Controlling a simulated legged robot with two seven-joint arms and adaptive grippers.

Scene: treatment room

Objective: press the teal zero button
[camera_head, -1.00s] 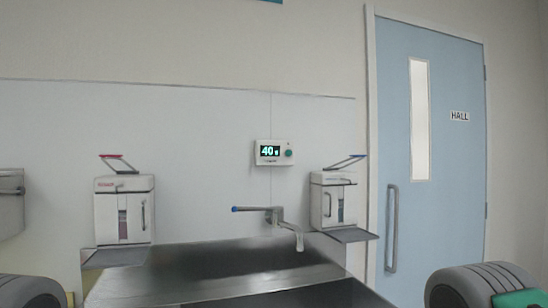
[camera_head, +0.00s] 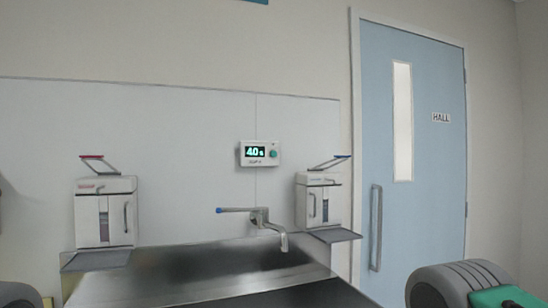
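The teal zero button (camera_head: 273,154) is a small round button on the right side of a white wall unit (camera_head: 260,162). The unit's dark display (camera_head: 255,151) shows lit teal digits that look like "40 s". The unit hangs on the wall panel above the sink, and nothing covers the button. Neither gripper's fingers show. Only grey and green parts of my arms show at the bottom left and bottom right corners, well apart from the button.
A steel sink (camera_head: 200,281) with a blue-levered tap (camera_head: 262,219) stands below the unit. Dispensers with a red lever (camera_head: 105,211) and a blue lever (camera_head: 319,204) flank it. A blue door (camera_head: 432,180) marked HALL is at right. The wall around the unit is clear.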

